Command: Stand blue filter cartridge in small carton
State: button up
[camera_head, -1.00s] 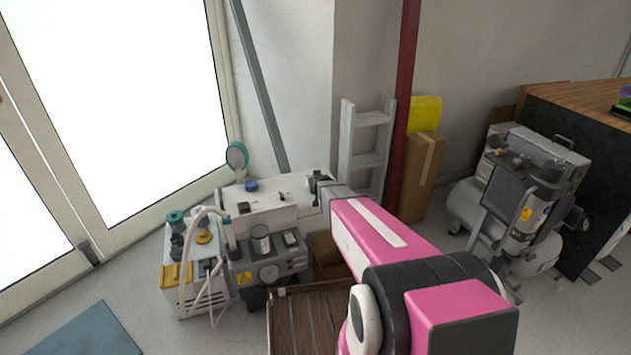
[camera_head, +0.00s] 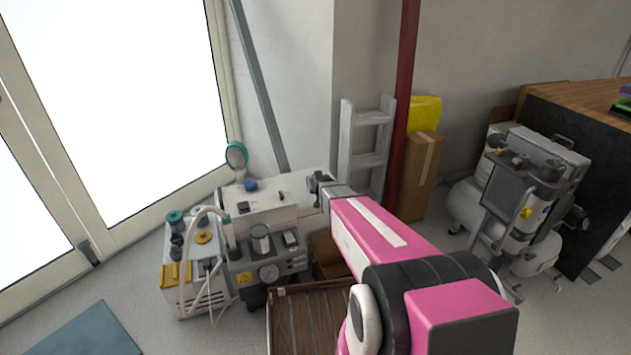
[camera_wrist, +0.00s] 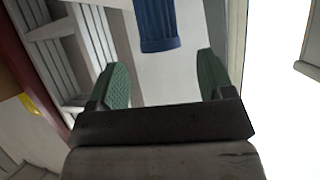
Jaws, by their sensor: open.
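A blue ribbed cylinder, the filter cartridge (camera_wrist: 157,25), shows at the top of the wrist view, cut off by the frame edge. It lies ahead of my gripper (camera_wrist: 156,82), roughly in line with the gap between the two green fingertips and apart from them. My gripper is open and empty. In the head view, my gripper (camera_head: 318,187) is by the right end of the white unit. A small blue item (camera_head: 250,185) on that unit may be the cartridge. A small open brown carton (camera_head: 322,247) sits below my arm, partly hidden; its inside is unclear.
The white unit (camera_head: 275,212) stands against the wall. Grey pump equipment (camera_head: 268,272) and a hose-fitted unit (camera_head: 192,290) stand before it. A slatted wooden crate (camera_head: 305,320) is below my arm. A ladder (camera_head: 366,150), red post (camera_head: 403,110) and tall carton (camera_head: 420,175) are behind.

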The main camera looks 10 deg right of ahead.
jog(key=s+r+g, duration=0.3)
jog(key=s+g, duration=0.3)
jog(key=s, duration=1.3)
jog(key=shift+d+r, duration=0.2)
jog(key=shift+d, duration=0.05)
jog(key=shift+o, duration=0.2)
jog(key=s+r+g, duration=0.2)
jog(key=s+g, duration=0.4)
jog(key=s, duration=0.8)
jog(key=shift+r, duration=0.2)
jog(key=w+n, duration=0.5)
jog(key=w, duration=0.8)
jog(key=w+n, duration=0.5)
jog(key=w, duration=0.8)
jog(key=w+r+n, duration=0.1)
jog(key=w+n, duration=0.5)
jog(key=w, duration=0.7)
jog(key=shift+a, duration=0.35)
jog(key=shift+w, duration=0.15)
notch_tip(320, 180, down, 5)
jog(key=shift+f, duration=0.1)
jog(key=shift+s+f, duration=0.25)
jog(key=shift+f, duration=1.1)
jog(key=shift+s+f, duration=0.2)
jog(key=shift+f, duration=1.15)
jog(key=c, duration=1.1)
jog(key=shift+r, duration=0.1)
